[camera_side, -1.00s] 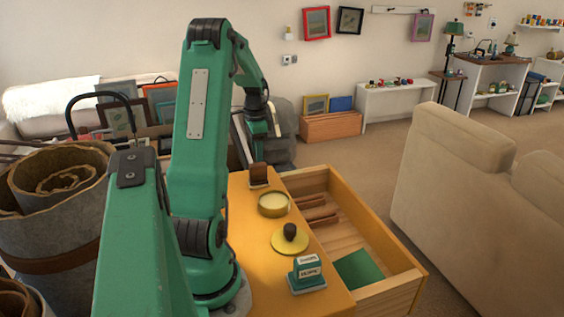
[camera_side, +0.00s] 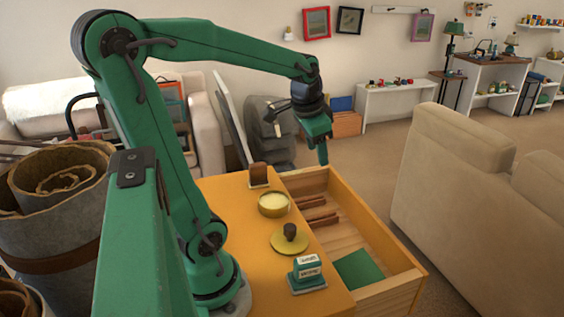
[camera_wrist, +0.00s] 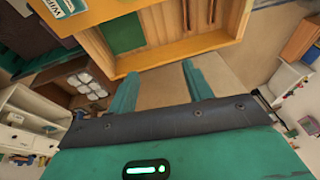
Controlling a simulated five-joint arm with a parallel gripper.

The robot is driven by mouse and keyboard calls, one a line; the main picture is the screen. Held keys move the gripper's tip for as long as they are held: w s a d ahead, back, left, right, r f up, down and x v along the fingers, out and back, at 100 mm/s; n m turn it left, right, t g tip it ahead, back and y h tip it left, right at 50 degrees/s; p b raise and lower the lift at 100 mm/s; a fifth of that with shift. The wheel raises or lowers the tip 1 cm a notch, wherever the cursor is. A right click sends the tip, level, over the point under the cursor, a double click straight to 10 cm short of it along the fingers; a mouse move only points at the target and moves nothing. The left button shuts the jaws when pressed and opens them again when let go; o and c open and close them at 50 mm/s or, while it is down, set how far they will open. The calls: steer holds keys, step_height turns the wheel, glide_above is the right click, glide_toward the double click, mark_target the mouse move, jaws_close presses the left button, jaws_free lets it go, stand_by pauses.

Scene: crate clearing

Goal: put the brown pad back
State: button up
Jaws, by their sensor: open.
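A brown block with a pale base (camera_side: 259,174) stands upright on the far end of the orange top; whether it is the brown pad I cannot tell. Beside the top is an open wooden drawer (camera_side: 398,292), also in the wrist view (camera_wrist: 170,56). A flat green pad (camera_side: 358,269) lies at its near end. Two brown bars (camera_side: 318,218) lie further back; they show in the wrist view (camera_wrist: 185,14) too. My gripper (camera_side: 323,155) is in the air near the drawer's far end. In the wrist view its fingers (camera_wrist: 160,70) are apart and empty.
On the orange top (camera_side: 240,235) stand a yellow round tin (camera_side: 274,205), a yellow disc with a dark knob (camera_side: 289,241) and a teal stamp with a white label (camera_side: 307,272). A beige sofa (camera_side: 460,190) is to the right. The air above the drawer is clear.

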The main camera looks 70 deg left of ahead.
steer(key=s+d+t, duration=0.1)
steer(key=s+d, duration=0.2)
steer(key=d, duration=0.3)
steer(key=s+d+t+h, duration=0.1)
steer(key=s+d, duration=0.2)
steer(key=d, duration=0.4)
steer(key=shift+s+d+r, duration=0.15)
steer(key=shift+s+r, duration=0.2)
steer(key=shift+r, duration=0.05)
